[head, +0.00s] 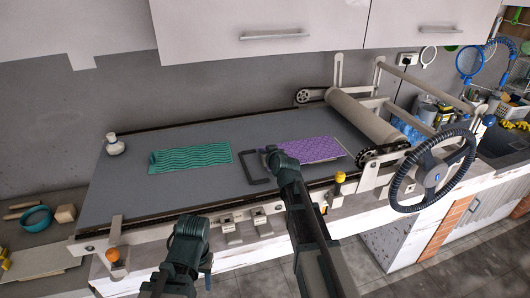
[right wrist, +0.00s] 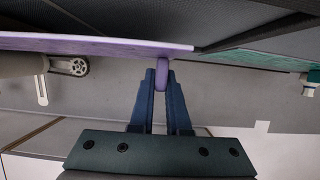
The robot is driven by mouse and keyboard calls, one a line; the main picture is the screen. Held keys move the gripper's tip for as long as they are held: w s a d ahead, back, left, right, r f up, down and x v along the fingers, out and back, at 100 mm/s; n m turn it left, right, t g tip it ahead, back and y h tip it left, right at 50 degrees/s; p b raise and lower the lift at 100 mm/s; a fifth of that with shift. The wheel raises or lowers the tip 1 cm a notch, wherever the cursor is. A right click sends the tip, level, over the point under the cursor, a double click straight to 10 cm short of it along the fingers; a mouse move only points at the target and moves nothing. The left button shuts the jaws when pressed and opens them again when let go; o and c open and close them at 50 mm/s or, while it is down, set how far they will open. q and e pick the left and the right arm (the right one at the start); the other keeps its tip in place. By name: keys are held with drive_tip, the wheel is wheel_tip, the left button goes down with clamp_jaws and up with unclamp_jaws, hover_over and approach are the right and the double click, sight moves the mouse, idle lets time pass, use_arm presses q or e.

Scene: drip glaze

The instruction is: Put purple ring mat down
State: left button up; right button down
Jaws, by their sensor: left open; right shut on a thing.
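The purple ring mat (head: 314,149) is a patterned purple sheet over the right part of the grey bed, just left of the roller. In the right wrist view its purple edge (right wrist: 120,45) runs across the top, with a small purple ring tab (right wrist: 162,74) hanging from it. My right gripper (head: 271,150) is at the mat's left edge. It is shut on the ring tab, with the fingers (right wrist: 160,82) on either side of it. I cannot tell whether the mat touches the bed all over. My left gripper (head: 190,236) is open and empty at the bed's front edge.
A green wavy mat (head: 190,157) lies on the grey bed (head: 125,190), left of the purple one. A roller (head: 362,115) and a dark handwheel (head: 432,171) stand at the right. A small white knobbed object (head: 115,145) sits at the bed's left end.

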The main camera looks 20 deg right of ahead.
drive_tip(key=shift+f, duration=0.1)
drive_tip(key=shift+f+b, duration=0.6)
drive_tip(key=shift+b, duration=0.15)
drive_tip(key=shift+r, duration=0.1)
drive_tip(key=c, duration=0.8)
unclamp_jaws()
drive_tip(key=shift+p+v, duration=1.85)
drive_tip(key=shift+v, duration=2.65)
